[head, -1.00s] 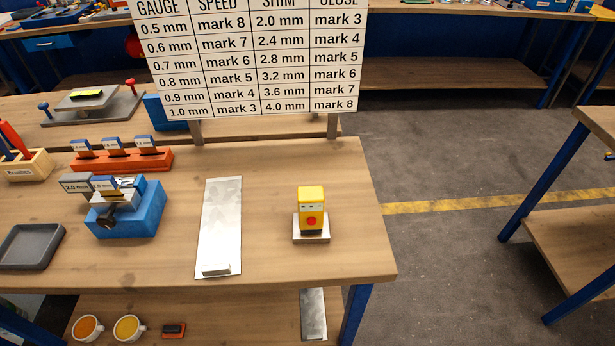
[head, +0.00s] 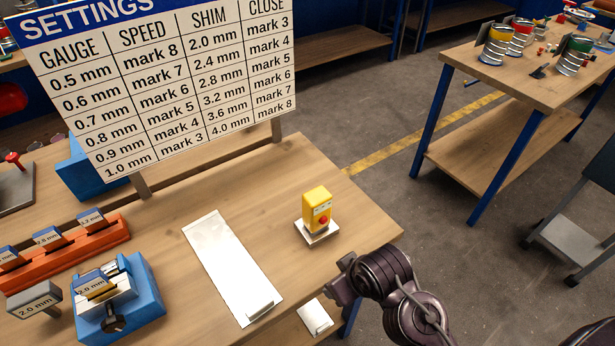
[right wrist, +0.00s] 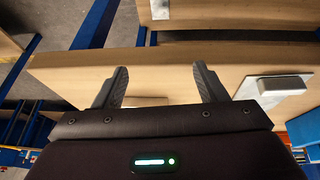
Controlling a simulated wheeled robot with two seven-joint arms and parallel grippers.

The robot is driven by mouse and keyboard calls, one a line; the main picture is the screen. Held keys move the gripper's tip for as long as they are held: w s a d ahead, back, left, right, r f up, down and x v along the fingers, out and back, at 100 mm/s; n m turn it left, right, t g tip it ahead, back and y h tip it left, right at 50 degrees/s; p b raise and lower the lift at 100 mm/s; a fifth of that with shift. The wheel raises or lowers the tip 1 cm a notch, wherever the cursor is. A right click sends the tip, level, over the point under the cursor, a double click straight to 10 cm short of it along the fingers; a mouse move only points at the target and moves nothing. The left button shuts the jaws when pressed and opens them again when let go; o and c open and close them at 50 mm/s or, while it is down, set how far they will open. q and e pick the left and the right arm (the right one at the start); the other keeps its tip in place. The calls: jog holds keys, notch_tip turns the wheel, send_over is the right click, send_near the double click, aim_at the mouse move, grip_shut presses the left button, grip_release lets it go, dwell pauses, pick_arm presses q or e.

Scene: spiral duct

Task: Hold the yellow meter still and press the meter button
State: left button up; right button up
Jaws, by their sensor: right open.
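The yellow meter (head: 317,207) stands upright on a small pale base plate (head: 317,234) near the right end of the bench, its red button (head: 323,219) on the front face. My right gripper (head: 340,283) is at the bench's front right edge, a short way in front of the meter and apart from it. In the right wrist view its two fingers (right wrist: 160,88) are spread with nothing between them, facing the bench edge. The meter cannot be made out in that view. My left gripper is not in view.
A metal sheet (head: 228,262) lies left of the meter. A settings board (head: 165,85) stands behind it. A blue fixture (head: 135,310) and an orange rack (head: 70,255) are further left. Bare bench surrounds the meter. Another table (head: 530,85) stands at the right.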

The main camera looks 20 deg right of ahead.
jog(key=w+a+r+n+t+y, duration=0.25)
jog(key=w+a+r+n, duration=0.35)
jog(key=a, duration=0.4)
jog(key=w+a+r+n+t+y, duration=0.2)
jog(key=w+a+r+n+y, duration=0.15)
jog(key=a+r+n, duration=0.65)
jog(key=s+a+n+g+y, duration=0.2)
jog(key=s+a+n+y, duration=0.1)
jog(key=a+n, duration=0.55)
jog(key=s+a+n+g+y, duration=0.2)
jog(key=a+n, duration=0.5)
jog(key=n, duration=0.2)
jog(key=n+g+h, duration=0.5)
jog(key=n+h, duration=0.7)
jog(key=n, duration=0.8)
send_over(318, 195)
jog(key=shift+a+f, duration=0.1)
jog(key=shift+f, duration=0.95)
notch_tip(318, 195, down, 8)
jog(key=shift+r+p, duration=0.25)
jog(key=shift+p, duration=1)
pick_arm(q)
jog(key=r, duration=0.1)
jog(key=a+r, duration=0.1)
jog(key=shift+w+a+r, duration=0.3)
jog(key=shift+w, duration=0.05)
